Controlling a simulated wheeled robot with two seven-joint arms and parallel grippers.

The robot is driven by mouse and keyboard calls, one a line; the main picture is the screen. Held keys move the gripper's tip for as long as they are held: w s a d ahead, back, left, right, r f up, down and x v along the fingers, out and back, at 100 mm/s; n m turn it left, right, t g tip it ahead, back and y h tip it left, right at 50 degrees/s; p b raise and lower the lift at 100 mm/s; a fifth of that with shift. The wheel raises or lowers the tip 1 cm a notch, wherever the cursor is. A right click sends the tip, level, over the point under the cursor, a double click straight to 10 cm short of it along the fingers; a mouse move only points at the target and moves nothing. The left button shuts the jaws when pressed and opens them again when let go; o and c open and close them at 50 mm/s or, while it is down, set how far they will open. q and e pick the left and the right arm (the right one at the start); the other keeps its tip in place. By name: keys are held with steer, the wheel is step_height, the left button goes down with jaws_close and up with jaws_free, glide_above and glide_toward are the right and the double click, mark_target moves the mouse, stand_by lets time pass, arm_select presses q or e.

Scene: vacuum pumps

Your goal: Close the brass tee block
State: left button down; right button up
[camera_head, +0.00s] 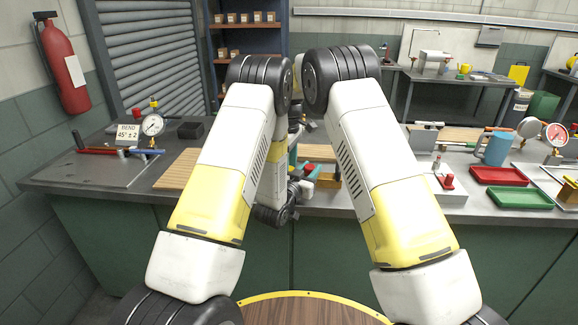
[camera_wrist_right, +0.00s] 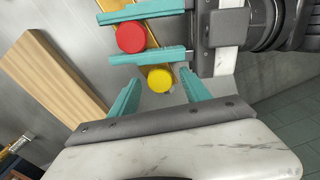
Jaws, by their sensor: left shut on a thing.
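The brass tee block (camera_wrist_right: 153,37) shows in the right wrist view as a gold bar with a round red knob (camera_wrist_right: 131,37) and a round yellow knob (camera_wrist_right: 160,78). My left gripper (camera_wrist_right: 112,38) has teal fingers either side of the red knob and is shut on the block. My right gripper (camera_wrist_right: 160,79) is open, its teal fingertips apart on both sides of the yellow knob, with visible gaps. In the head view my arms hide most of the block; a red part (camera_head: 308,168) shows between them.
A wooden board (camera_wrist_right: 55,78) lies on the grey bench beside the block. In the head view, a gauge with a "BEND 45° ± 2" card (camera_head: 128,134) stands left. Red (camera_head: 497,175) and green (camera_head: 520,197) trays and a blue mug (camera_head: 496,148) stand right.

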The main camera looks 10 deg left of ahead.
steer(key=shift+r, duration=2.25)
steer(key=shift+r+n, duration=1.6)
steer(key=shift+r, duration=0.15)
steer(key=shift+c, duration=0.4)
steer(key=shift+f, duration=0.1)
steer(key=shift+f, duration=3.95)
